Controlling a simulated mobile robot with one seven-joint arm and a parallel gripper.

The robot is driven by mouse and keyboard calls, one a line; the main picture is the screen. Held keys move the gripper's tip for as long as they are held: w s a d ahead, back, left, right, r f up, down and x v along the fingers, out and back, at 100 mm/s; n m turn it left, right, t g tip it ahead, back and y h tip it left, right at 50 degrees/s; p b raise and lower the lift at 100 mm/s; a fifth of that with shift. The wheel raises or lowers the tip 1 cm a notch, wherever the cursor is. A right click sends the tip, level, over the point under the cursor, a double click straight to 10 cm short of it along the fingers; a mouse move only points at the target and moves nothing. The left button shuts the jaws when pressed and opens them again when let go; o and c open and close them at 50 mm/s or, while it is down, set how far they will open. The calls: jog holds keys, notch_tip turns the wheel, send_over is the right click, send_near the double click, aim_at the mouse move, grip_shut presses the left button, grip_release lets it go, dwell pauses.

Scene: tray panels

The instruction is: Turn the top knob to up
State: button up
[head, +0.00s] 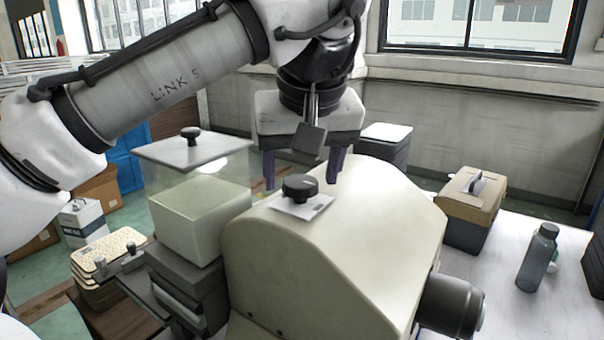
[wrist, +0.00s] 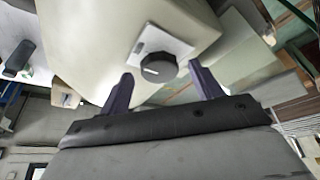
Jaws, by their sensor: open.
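The top knob (head: 299,187) is a black round knob on a light square plate (head: 318,208), on top of a cream-coloured machine housing (head: 390,215). In the wrist view the knob (wrist: 159,68) has a short white mark on its face and sits between and beyond the two fingertips. My gripper (head: 302,172) is open and empty, above and behind the knob in the head view, its dark purple fingers pointing down. The gripper also shows in the wrist view (wrist: 160,76), with its fingers spread to either side of the knob. I cannot tell whether they touch it.
A clear box with a lid and small knob (head: 190,133) stands left of the housing. A dark cylinder (head: 452,306) juts from the housing's right side. A tan-topped case (head: 472,208) and a grey bottle (head: 538,257) stand on the table at right.

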jog(key=shift+w+f, duration=0.15)
jog(key=shift+f, duration=0.1)
jog(key=c, duration=1)
jog(key=shift+o, duration=0.2)
